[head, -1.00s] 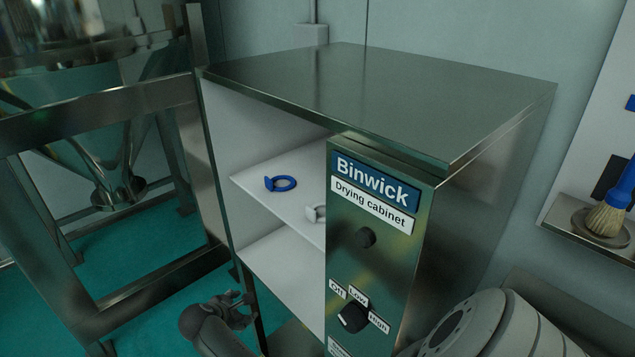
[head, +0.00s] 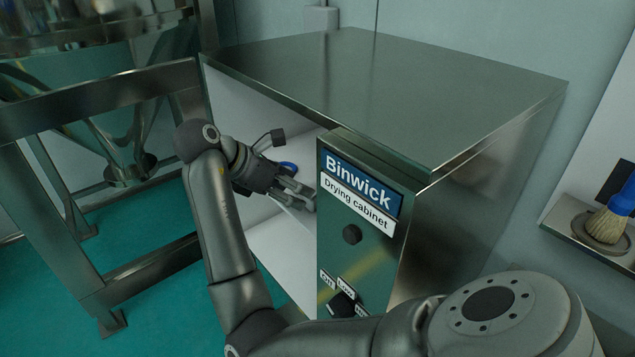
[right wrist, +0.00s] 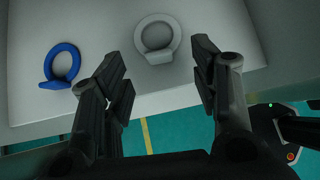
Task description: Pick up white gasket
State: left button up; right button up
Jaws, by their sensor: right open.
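The white gasket (right wrist: 171,25), a ring with a small tab, lies on the white shelf in the right wrist view. My right gripper (right wrist: 158,68) is open, with one fingertip on either side of the gasket's tab in that view; I see no contact. In the head view my right gripper (head: 302,196) reaches into the drying cabinet's opening and the white gasket is hidden behind it and the front panel. My left gripper is not in view.
A blue gasket (right wrist: 64,64) lies left of the white one; part of it shows in the head view (head: 289,166). The drying cabinet's front panel (head: 352,235) stands close right of my gripper. The shelf (right wrist: 30,105) ends at a front edge. A steel frame (head: 100,96) stands left.

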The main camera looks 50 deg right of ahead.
jog(key=x, duration=0.3)
jog(key=p+x, duration=0.1)
jog(key=x, duration=0.1)
jog(key=shift+w+d+f+p, duration=0.15)
jog(key=shift+f+p, duration=0.15)
jog(key=shift+f, duration=0.15)
jog(key=shift+c, duration=1.2)
jog(key=c, duration=0.7)
